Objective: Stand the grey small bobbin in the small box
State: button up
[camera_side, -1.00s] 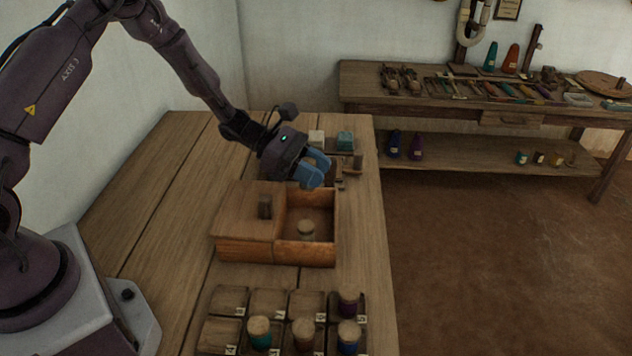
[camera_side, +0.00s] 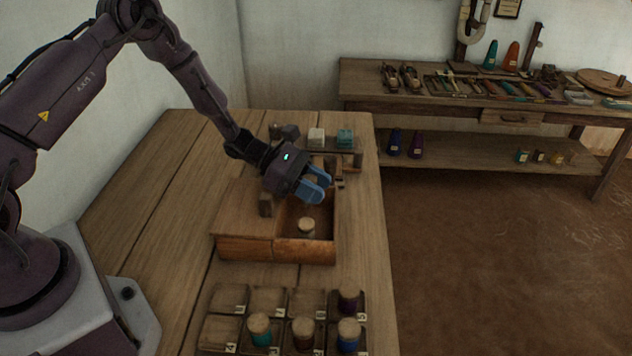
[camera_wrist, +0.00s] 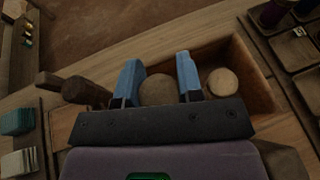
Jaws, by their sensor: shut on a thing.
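My gripper (camera_side: 318,192) has blue fingers and hangs above the far part of the small box (camera_side: 286,251). In the wrist view my gripper (camera_wrist: 158,80) is shut on a round-topped, dull grey-brown piece, the grey small bobbin (camera_wrist: 157,91). Its body is hidden below its top. The wooden box has an open compartment on the right in the side view and a lid (camera_side: 240,215) with a dark knob (camera_side: 265,204) over its left part. Another bobbin (camera_side: 306,226) with a pale top stands upright in the open compartment; it also shows right of my fingers in the wrist view (camera_wrist: 222,82).
A compartment tray (camera_side: 268,299) in front holds several coloured bobbins. Behind the box stands a rack with a pale block (camera_side: 316,138) and a teal block (camera_side: 345,138). The table left of the box is clear. A tool bench (camera_side: 440,103) stands at the back right.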

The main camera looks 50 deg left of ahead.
jog(key=o, duration=0.9)
jog(key=shift+r, duration=0.3)
jog(key=v, duration=1.2)
jog(key=shift+r, duration=0.4)
jog(key=s+d+r+m+g+y, duration=0.2)
jog(key=s+d+r+m+g, duration=0.1)
jog(key=s+d+r+m, duration=0.25)
jog(key=s+d+r+m+g+y, duration=0.2)
jog(key=s+r+m+y, duration=0.15)
jog(key=r+m, duration=0.4)
jog(key=s+r+m+t+y, duration=0.3)
jog(key=s+r+m+y, duration=0.3)
jog(key=s+m, duration=0.5)
notch_tip(320, 180, up, 2)
jog(key=shift+s+r+t, duration=0.15)
jog(key=shift+s+t, duration=0.25)
jog(key=shift+s, duration=0.5)
